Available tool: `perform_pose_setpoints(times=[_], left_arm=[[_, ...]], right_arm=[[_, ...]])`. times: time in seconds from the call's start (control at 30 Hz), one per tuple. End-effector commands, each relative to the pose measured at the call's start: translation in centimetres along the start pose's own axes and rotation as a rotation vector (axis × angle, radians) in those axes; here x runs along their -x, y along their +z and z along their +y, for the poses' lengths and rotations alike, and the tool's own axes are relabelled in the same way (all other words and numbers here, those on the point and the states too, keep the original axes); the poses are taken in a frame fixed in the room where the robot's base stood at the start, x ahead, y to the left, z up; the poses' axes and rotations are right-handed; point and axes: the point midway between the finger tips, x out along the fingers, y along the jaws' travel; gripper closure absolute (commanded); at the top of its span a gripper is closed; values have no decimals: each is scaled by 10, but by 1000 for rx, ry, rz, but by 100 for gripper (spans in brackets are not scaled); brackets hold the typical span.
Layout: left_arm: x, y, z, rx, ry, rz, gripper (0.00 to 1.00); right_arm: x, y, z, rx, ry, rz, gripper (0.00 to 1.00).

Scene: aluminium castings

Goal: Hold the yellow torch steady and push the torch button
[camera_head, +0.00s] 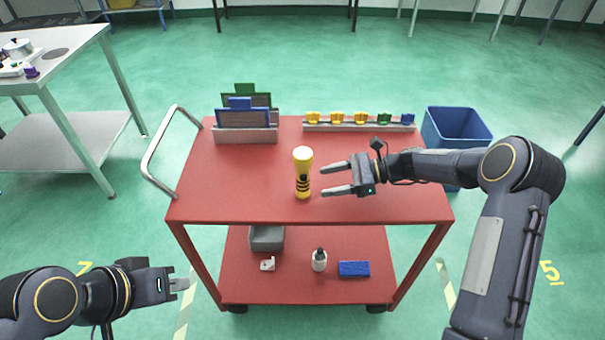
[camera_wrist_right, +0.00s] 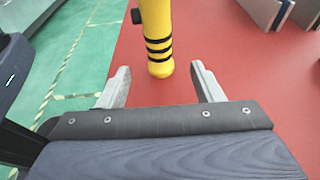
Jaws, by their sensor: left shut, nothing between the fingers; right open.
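The yellow torch (camera_head: 303,175) stands upright on the top of the red cart, with black bands around its lower part. It also shows in the right wrist view (camera_wrist_right: 156,30), just beyond the fingertips and between their lines. A small dark part on its side there may be the button; I cannot tell. My right gripper (camera_head: 325,179) is open and empty, to the right of the torch, fingers pointing at it; its two fingers show in the right wrist view (camera_wrist_right: 161,78). My left gripper (camera_head: 184,284) is shut and empty, low at the left, off the cart.
The red cart (camera_head: 240,185) has a handle (camera_head: 157,150) at its left. Upright panels in a holder (camera_head: 246,134) and a rail (camera_head: 340,127) with coloured clips stand at the back. A blue bin (camera_head: 457,124) is behind right. The cart top left of the torch is clear.

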Motion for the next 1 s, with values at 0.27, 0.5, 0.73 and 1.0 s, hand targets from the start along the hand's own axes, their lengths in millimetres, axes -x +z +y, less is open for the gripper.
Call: perform_pose_setpoints(times=[0.27,0.5,0.73,1.0], left_arm=[[-10,5,-5,0,0,0,100],[-13,7,-6,0,0,0,100],[-13,7,-6,0,0,0,100],[-13,7,-6,0,0,0,100]], right_arm=[[-42,-2,1,0,3,1,40],[-62,-1,1,1,2,1,40],[-66,-1,0,0,0,1,40],[-66,0,0,0,0,1,54]])
